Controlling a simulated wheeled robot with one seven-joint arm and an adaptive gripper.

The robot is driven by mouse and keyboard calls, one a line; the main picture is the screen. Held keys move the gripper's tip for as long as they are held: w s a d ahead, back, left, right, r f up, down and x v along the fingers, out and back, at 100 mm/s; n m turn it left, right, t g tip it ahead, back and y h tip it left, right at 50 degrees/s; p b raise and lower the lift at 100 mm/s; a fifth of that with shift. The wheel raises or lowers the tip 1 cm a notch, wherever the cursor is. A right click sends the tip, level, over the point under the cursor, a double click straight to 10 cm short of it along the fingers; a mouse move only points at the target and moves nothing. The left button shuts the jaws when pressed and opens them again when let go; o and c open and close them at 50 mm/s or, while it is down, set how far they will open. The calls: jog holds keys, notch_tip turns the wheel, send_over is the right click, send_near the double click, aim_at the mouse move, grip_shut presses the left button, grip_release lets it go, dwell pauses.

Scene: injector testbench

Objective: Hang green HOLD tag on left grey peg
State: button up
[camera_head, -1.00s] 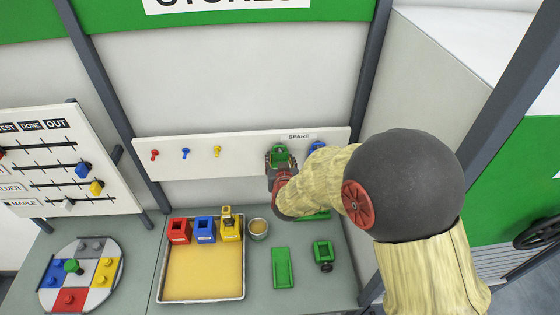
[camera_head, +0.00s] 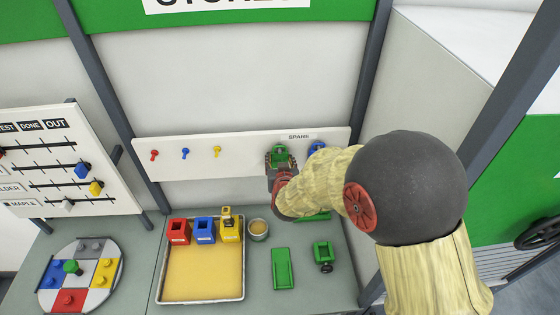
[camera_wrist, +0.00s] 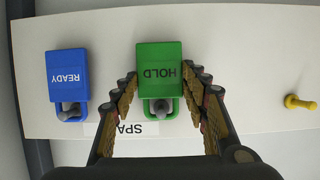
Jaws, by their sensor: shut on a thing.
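The green HOLD tag (camera_wrist: 160,68) is at the white peg board, under the SPARE label in the head view (camera_head: 279,156). In the wrist view, which is upside down, a grey peg (camera_wrist: 161,106) shows inside the tag's loop. My gripper (camera_wrist: 160,88) has one finger on each side of the tag, shut on its edges near the loop. It also shows in the head view (camera_head: 279,166), partly hidden by my arm. A blue READY tag (camera_wrist: 68,76) hangs beside it on another grey peg (camera_wrist: 70,108), to the right in the head view.
Red (camera_head: 154,154), blue (camera_head: 185,152) and yellow (camera_head: 217,151) pegs stand bare on the board's left part. Below are a yellow tray (camera_head: 202,300) with coloured bins, a small cup (camera_head: 258,230) and green parts (camera_head: 282,270) on the bench.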

jog(key=o, duration=1.1)
jog(key=shift+c, duration=0.2)
jog(key=v, duration=1.2)
